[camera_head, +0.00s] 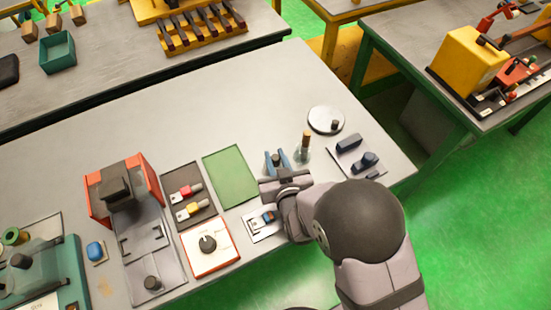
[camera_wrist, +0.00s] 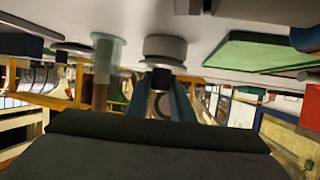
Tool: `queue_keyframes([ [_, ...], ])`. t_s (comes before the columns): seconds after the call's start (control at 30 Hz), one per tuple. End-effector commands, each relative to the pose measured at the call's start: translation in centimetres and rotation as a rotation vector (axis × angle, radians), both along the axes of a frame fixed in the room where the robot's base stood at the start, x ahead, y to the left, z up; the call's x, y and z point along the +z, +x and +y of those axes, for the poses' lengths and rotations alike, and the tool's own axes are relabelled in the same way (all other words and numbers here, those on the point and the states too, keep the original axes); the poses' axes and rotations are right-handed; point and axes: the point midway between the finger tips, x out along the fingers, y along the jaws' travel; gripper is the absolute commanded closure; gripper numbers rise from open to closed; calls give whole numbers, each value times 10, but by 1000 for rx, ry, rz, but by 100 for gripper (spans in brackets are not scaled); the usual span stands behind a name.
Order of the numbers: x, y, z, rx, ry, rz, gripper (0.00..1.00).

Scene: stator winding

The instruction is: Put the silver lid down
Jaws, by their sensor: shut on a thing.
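The silver lid (camera_wrist: 165,46) is a small round silver piece with a dark knob, seen upside down in the wrist view. My gripper (camera_wrist: 160,82) is shut on the knob, with a blue finger on each side. In the head view my gripper (camera_head: 277,160) is over the table, between the green mat and the glass bottle, and its fingers mostly hide the lid. The lid is at or just above the tabletop; I cannot tell whether it touches.
A glass bottle with a brown upright top (camera_head: 305,143) stands close on the right. Behind it lies a flat silver disc with a dark knob (camera_head: 325,121). A tray with dark blue parts (camera_head: 357,158) is farther right. The green mat (camera_head: 230,174) is empty. The table behind is clear.

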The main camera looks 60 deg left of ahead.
Motion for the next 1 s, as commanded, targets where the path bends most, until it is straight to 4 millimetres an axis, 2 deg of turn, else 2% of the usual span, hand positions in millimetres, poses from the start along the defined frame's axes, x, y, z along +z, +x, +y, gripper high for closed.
queue_keyframes([
  [0.17, 14, 0, 0, 0, 4, -1, 100],
  [0.67, 79, 0, 0, 0, 5, -1, 100],
  [1.0, 93, 0, 0, 0, 1, 0, 100],
])
